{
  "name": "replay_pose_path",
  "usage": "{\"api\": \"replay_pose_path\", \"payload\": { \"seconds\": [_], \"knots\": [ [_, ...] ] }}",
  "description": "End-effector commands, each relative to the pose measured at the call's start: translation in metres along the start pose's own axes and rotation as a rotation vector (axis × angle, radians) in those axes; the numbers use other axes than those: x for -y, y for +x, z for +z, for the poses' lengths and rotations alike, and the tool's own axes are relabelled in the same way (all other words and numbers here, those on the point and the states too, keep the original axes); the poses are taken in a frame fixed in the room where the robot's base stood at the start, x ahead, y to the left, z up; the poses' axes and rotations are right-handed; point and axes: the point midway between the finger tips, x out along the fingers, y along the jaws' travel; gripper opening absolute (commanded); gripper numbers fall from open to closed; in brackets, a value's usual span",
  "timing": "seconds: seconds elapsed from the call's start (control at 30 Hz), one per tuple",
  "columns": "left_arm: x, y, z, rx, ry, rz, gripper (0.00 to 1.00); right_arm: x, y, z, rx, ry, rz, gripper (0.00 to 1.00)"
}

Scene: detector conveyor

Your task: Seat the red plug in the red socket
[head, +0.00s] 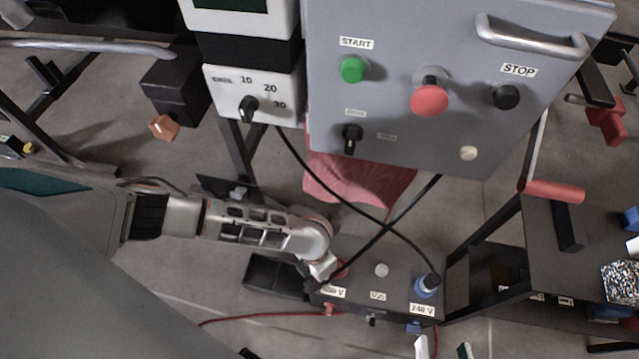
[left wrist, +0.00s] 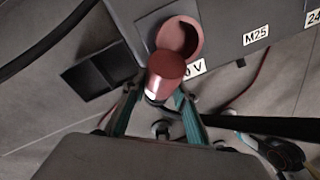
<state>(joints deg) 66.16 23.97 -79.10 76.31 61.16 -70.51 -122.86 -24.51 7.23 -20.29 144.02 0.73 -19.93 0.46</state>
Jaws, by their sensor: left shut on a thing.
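The red plug (left wrist: 168,75) is held between the two teal fingers of my left gripper (left wrist: 152,97) in the left wrist view. The red socket (left wrist: 187,30) is a round dark red opening on a grey box, right behind the plug. The plug's front overlaps the socket's lower left edge in this view. The plug looks tilted and outside the opening; I cannot tell whether they touch. In the head view my left gripper (head: 322,268) is over the box's left end and mostly hides plug and socket. My right gripper (head: 443,348) shows only its fingertips at the bottom edge, apart and empty.
The grey socket box (head: 385,302) also carries a blue plug (head: 427,286) at its 240 V end. Black cables (head: 335,196) cross above the box. The grey control cabinet (head: 455,90) overhangs behind. A black open bin (head: 275,274) stands left of the box.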

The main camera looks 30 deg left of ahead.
Motion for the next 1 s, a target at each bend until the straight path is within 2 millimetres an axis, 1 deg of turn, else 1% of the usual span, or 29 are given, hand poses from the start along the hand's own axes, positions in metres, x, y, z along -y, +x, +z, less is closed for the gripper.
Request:
{"api": "replay_pose_path", "payload": {
  "seconds": [0.03,0.1,0.37,0.47,0.57,0.73,0.77,0.9,1.0],
  "knots": [
    [0.000,0.003,-0.002,-0.003,0.000,-0.001,0.31,0.001,0.000,0.003,0.004,0.010,-0.002,0.40],
    [0.000,0.002,-0.001,-0.002,0.000,-0.001,0.45,0.002,0.000,0.003,0.003,0.012,-0.002,0.40],
    [0.000,0.001,-0.001,-0.001,0.000,-0.001,0.45,0.002,-0.001,0.003,0.004,0.013,-0.002,0.40],
    [0.001,0.002,-0.001,-0.002,0.000,-0.001,0.45,0.002,-0.001,0.006,0.009,0.016,-0.002,0.40],
    [0.000,-0.011,0.003,0.005,0.001,0.001,0.45,0.003,-0.001,-0.005,-0.009,0.004,-0.001,0.40],
    [-0.002,-0.044,0.010,0.015,0.001,0.005,0.45,-0.010,-0.003,-0.019,-0.015,-0.069,0.023,0.40],
    [-0.002,-0.049,0.011,0.015,0.001,0.004,0.45,-0.011,-0.004,-0.017,-0.010,-0.078,0.025,0.40],
    [-0.001,-0.067,0.010,0.009,0.001,0.003,0.45,-0.018,-0.007,0.007,0.048,-0.110,0.033,0.40],
    [0.000,-0.075,0.008,0.006,0.001,0.001,0.45,-0.020,-0.009,0.017,0.070,-0.120,0.034,0.40]
  ]
}}
